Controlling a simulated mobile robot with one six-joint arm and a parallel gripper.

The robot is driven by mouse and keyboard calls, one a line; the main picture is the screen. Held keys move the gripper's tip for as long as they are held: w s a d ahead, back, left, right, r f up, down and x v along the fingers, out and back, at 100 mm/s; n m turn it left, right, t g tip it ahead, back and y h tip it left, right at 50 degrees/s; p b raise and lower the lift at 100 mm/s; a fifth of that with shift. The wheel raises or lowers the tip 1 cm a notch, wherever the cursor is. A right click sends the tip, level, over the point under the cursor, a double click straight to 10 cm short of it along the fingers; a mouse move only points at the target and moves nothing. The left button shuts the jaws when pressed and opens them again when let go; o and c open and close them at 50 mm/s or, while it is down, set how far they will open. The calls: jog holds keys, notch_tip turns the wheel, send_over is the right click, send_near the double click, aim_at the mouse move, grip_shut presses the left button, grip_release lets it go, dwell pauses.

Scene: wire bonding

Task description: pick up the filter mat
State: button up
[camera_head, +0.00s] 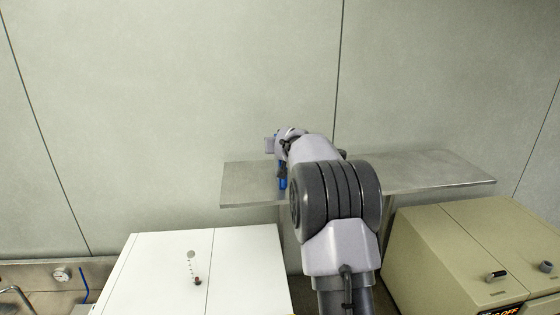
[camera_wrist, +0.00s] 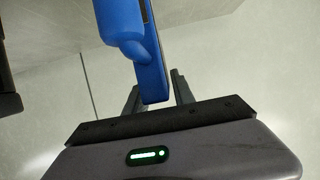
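A blue thing with a rounded lump and a flat slab-like part (camera_wrist: 152,60) comes down from the top of the wrist view. I cannot tell whether it is the filter mat. Its lower end lies between the two fingers of my gripper (camera_wrist: 154,88). The fingers stand apart on either side of it; whether both touch it is not clear. In the head view, some blue (camera_head: 282,183) shows beside my wrist, over the metal shelf. My arm hides much of that place.
The metal shelf (camera_head: 425,172) runs along the wall, its right half bare. A white cabinet (camera_head: 240,262) stands in front at the left, a beige machine (camera_head: 440,250) at the right. A sink edge with a gauge (camera_head: 62,274) is at the far left.

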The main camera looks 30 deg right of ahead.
grip_shut()
dwell(1.1)
